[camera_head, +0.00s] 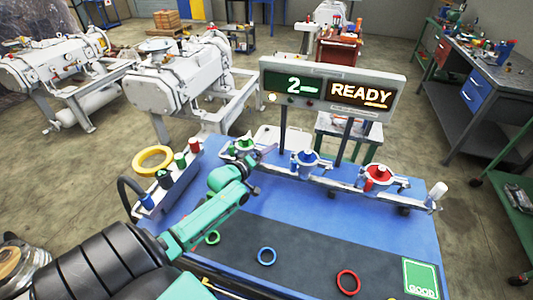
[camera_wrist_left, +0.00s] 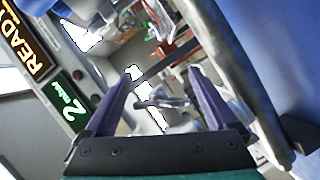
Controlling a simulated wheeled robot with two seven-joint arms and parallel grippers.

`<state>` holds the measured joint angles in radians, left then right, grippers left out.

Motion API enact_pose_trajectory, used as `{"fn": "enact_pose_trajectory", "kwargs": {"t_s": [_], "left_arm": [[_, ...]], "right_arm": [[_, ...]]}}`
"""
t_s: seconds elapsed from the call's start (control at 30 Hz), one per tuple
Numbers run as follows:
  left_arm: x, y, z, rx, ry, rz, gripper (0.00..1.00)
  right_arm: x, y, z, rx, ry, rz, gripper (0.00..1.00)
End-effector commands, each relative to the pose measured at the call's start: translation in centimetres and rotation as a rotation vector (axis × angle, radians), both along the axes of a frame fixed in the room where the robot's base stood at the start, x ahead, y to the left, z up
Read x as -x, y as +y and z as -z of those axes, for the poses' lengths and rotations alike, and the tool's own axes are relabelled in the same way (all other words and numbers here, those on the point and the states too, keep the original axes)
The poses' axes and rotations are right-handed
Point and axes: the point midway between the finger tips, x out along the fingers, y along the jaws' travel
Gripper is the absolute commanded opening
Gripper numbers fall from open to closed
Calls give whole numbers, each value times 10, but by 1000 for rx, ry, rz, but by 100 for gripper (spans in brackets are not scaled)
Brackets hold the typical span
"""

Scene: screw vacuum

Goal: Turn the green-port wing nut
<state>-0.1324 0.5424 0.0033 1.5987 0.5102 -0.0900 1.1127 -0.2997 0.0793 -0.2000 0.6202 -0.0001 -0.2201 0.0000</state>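The green port (camera_head: 243,145) with its green top sits at the left end of the pale rail on the blue bench. The wing nut itself is too small to make out. My left gripper (camera_head: 266,153) is just right of the green port, and I cannot tell if it touches it. The green port is not recognisable in that view. My right gripper is not in view.
A blue port (camera_head: 305,160) and a red port (camera_head: 378,176) stand further right on the rail. A sign (camera_head: 332,90) behind reads "2" and "READY". A yellow ring (camera_head: 153,160) is at left.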

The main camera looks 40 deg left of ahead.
Motion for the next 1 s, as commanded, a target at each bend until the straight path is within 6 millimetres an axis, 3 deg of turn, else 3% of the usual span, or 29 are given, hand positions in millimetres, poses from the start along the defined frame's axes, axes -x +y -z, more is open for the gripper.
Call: {"fn": "enact_pose_trajectory", "kwargs": {"t_s": [0.37,1.0], "left_arm": [[8,0,-2,0,-2,0,90],[134,1,-25,-1,1,0,90]], "right_arm": [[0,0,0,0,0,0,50],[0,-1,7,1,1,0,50]]}}
